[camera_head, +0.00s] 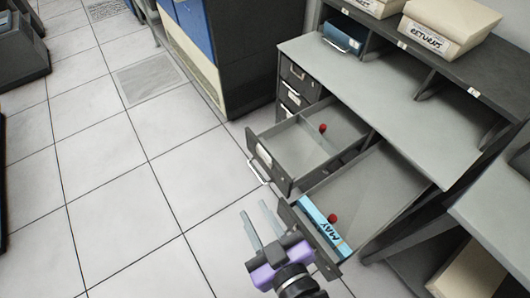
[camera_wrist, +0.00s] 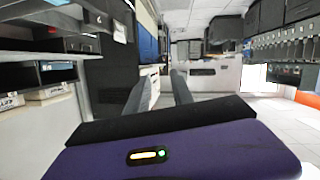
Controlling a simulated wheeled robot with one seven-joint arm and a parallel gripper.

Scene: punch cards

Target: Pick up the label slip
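A light-blue slip lettered "MAY" (camera_head: 326,228), which looks like the label slip, is at the front of the lower open drawer (camera_head: 385,190) in the head view. It runs along the inside of the drawer front. I cannot tell whether it lies flat or leans. My gripper (camera_head: 253,207) is to the left of the slip, outside the drawer front and apart from it. Its two fingers are spread with nothing between them. The wrist view shows the open fingers (camera_wrist: 164,76) pointing across the room; the slip is not visible there.
A second open drawer (camera_head: 300,147) is beyond the lower one. A small red object (camera_head: 333,218) is beside the slip, and another (camera_head: 323,128) is in the second drawer. The desk top (camera_head: 370,85) overhangs the drawers. The tiled floor (camera_head: 130,190) to the left is clear.

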